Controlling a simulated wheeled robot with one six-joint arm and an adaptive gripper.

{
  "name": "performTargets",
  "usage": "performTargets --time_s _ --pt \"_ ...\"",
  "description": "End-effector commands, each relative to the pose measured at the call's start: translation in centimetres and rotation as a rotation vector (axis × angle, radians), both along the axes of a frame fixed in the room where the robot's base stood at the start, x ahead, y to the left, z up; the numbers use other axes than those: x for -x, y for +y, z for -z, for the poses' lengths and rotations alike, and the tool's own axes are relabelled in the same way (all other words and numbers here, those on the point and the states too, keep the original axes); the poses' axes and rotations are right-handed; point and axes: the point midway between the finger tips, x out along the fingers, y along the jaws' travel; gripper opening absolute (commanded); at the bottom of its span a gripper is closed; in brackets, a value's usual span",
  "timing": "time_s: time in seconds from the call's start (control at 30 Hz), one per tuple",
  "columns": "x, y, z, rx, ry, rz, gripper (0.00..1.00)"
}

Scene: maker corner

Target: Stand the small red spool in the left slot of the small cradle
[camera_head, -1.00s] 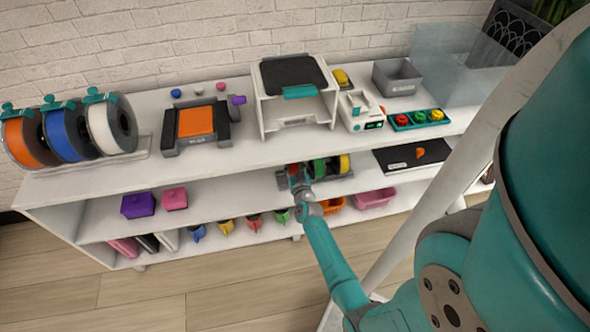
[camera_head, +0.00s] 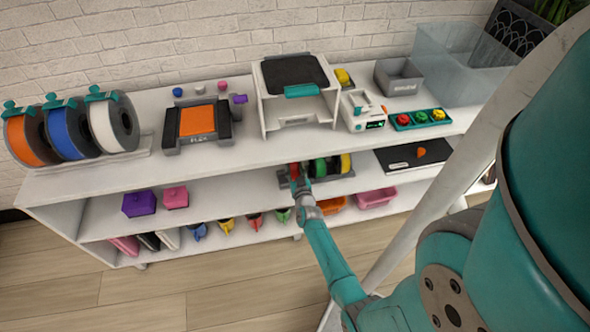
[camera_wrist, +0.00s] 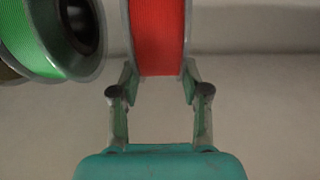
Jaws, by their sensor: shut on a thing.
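The small red spool (camera_head: 294,170) is upright at the left end of the small grey cradle (camera_head: 333,181) on the middle shelf. My gripper (camera_head: 298,178) is shut on it from the front. In the wrist view the red spool (camera_wrist: 158,38) stands between my two fingertips (camera_wrist: 158,80), its axis level and across the picture. A green spool (camera_head: 319,167) and a yellow spool (camera_head: 345,163) stand in the cradle to its right. The green spool (camera_wrist: 40,35) shows at left in the wrist view. The spool's seat in the slot is hidden, so I cannot tell whether it rests there.
The top shelf (camera_head: 240,150) overhangs close above the cradle. A black tray (camera_head: 405,158) lies to the cradle's right. A purple box (camera_head: 139,203) and a pink box (camera_head: 175,197) stand to the left, with clear shelf between. Bins (camera_head: 375,198) are on the lower shelf.

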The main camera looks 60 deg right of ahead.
Motion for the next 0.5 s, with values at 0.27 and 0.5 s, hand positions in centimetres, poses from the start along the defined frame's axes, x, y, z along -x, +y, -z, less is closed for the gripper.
performTargets --time_s 0.27,0.5 --pt "-0.02 -0.03 -0.08 0.001 -0.001 0.000 0.76" --pt "0.03 0.04 0.08 -0.002 0.001 0.000 0.76"
